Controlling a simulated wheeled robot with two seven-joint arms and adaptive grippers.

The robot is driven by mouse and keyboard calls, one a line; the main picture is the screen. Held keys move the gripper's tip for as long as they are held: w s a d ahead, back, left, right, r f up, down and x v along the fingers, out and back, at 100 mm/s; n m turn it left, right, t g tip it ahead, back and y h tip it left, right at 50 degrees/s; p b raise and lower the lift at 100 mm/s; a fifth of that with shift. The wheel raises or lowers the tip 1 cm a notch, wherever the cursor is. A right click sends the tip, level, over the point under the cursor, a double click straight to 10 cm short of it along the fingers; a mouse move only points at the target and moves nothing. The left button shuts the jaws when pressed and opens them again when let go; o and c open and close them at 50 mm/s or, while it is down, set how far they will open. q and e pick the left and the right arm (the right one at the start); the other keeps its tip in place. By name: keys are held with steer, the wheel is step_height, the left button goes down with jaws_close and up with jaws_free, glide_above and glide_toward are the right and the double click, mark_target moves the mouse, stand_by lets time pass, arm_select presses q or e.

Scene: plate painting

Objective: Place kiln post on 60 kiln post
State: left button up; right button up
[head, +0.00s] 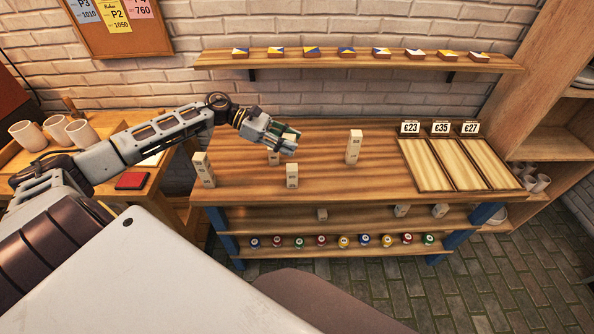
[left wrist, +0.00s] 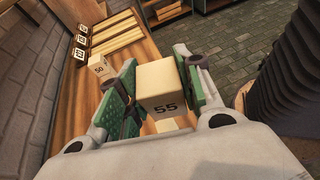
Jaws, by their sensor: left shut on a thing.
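My left gripper (head: 290,140) reaches over the workbench from the left and is shut on a pale kiln post marked 55, which shows between the green finger pads in the left wrist view (left wrist: 160,88). A taller post (head: 354,146) stands to the right; a post marked 50 (left wrist: 99,68) shows in the left wrist view. My right gripper is not in view.
Pale posts (head: 203,170) stand at the bench's left end. Three wooden boards (head: 455,165) with price cards lie at the right. Small jars (head: 343,240) and blocks fill the shelves below. The bench (head: 340,185) has clear room in front of the boards.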

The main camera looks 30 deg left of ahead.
arm_select(q)
steer(key=shift+w+r, duration=0.1)
steer(key=shift+w, duration=0.3)
steer(key=shift+w+a+r+n+t+y, duration=0.1)
steer(key=shift+w+a+n+t+y, duration=0.1)
steer(key=shift+w+n+t, duration=0.3)
steer(key=shift+w+a+r+n+t+y, duration=0.1)
steer(key=shift+w+n+t+y, duration=0.1)
steer(key=shift+w+n+t, duration=0.25)
steer(key=shift+s, duration=0.1)
steer(key=shift+f, duration=0.2)
step_height(320, 180, down, 6)
steer(key=shift+r+p, duration=0.1)
steer(key=shift+p, duration=0.25)
